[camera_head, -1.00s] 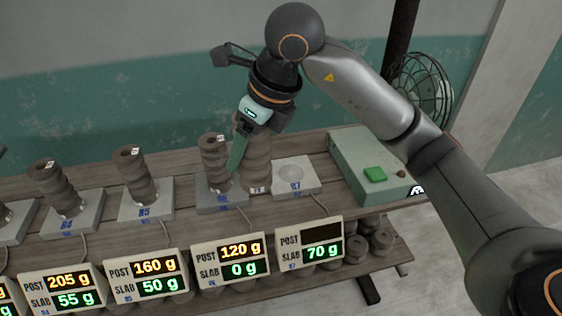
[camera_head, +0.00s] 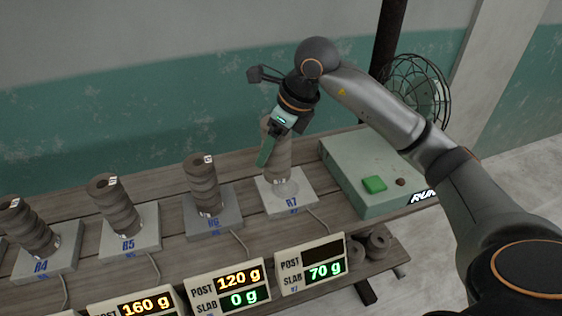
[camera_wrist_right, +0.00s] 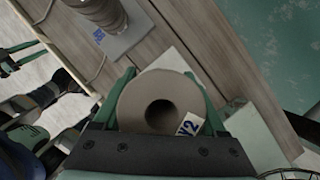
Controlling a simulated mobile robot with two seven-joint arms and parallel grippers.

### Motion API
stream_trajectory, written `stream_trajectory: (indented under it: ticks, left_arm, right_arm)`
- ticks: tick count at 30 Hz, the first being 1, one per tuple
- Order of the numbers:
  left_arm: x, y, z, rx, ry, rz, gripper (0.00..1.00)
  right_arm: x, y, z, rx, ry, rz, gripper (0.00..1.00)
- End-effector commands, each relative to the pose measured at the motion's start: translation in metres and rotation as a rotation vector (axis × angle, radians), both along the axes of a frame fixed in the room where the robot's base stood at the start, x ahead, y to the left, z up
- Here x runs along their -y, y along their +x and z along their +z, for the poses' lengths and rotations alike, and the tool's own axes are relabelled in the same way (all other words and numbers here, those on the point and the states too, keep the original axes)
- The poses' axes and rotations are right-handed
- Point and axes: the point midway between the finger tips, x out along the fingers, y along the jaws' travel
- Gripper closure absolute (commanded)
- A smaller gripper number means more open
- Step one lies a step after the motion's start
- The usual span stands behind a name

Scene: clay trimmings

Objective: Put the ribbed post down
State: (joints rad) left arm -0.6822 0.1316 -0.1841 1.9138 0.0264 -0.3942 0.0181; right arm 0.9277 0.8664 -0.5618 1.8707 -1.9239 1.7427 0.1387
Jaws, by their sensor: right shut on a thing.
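My right gripper (camera_head: 268,148) is shut on a brown ribbed post (camera_head: 279,158), which hangs nearly upright over the pale slab marked R7 (camera_head: 300,204). The post's lower end is close to the round spot on that slab; I cannot tell whether they touch. In the right wrist view the post (camera_wrist_right: 165,82) shows end-on, with a dark hole and a numbered tag, between the green fingers (camera_wrist_right: 162,105). The R7 display (camera_head: 311,264) has a blank POST line and reads SLAB 70 g. My left gripper is not in the head view; green prongs at the wrist view's left edge may be it.
Ribbed posts stand on slabs R6 (camera_head: 203,184), R5 (camera_head: 114,206) and R4 (camera_head: 28,229) to the left. A green box (camera_head: 350,168) with a button is close on the right. A fan (camera_head: 415,92) stands behind it.

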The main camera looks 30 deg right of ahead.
Motion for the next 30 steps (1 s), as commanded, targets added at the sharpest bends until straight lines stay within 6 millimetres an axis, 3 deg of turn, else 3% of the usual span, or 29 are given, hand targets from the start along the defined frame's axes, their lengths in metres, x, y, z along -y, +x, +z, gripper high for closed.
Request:
stream_trajectory:
  ticks: [11, 18, 30]
  left_arm:
    - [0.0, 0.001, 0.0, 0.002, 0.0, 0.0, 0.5]
    - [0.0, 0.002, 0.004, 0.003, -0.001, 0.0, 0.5]
    - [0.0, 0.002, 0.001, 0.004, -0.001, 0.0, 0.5]
  right_arm:
    - [0.028, 0.007, -0.032, 0.003, 0.001, -0.004, 1.0]
    - [0.027, 0.007, -0.059, 0.005, 0.003, -0.001, 1.0]
    - [0.028, 0.008, -0.066, 0.007, 0.002, -0.001, 1.0]
